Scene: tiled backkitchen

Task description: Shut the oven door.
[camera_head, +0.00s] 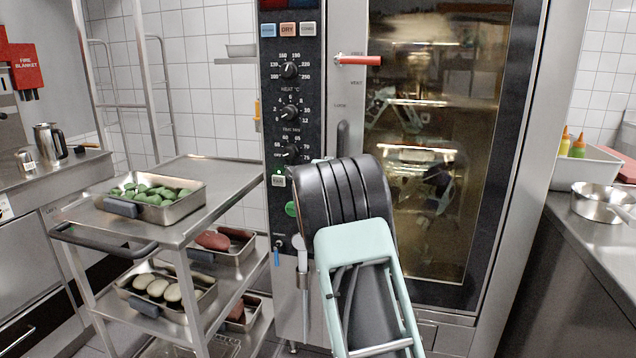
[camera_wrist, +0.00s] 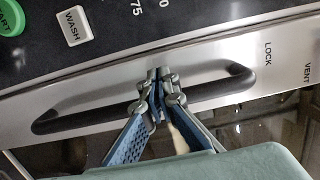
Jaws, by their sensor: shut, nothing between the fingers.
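The oven door (camera_head: 425,150) is a large glass panel in a dark and steel frame, right of the control panel (camera_head: 290,115). It looks flush or nearly flush; I cannot tell whether a small gap is left. Its black bar handle (camera_head: 343,135) stands on the steel strip beside the glass. The handle also crosses the wrist view (camera_wrist: 100,107). My gripper (camera_wrist: 160,78) is shut and empty, its fingertips together at the middle of the handle. I cannot tell whether they touch it. In the head view my arm hides the fingers.
A red lever (camera_head: 358,60) sticks out at the upper door edge. A steel trolley (camera_head: 215,165) with food trays stands close on the left. A counter with a saucepan (camera_head: 598,202) and a white bin (camera_head: 585,168) is on the right.

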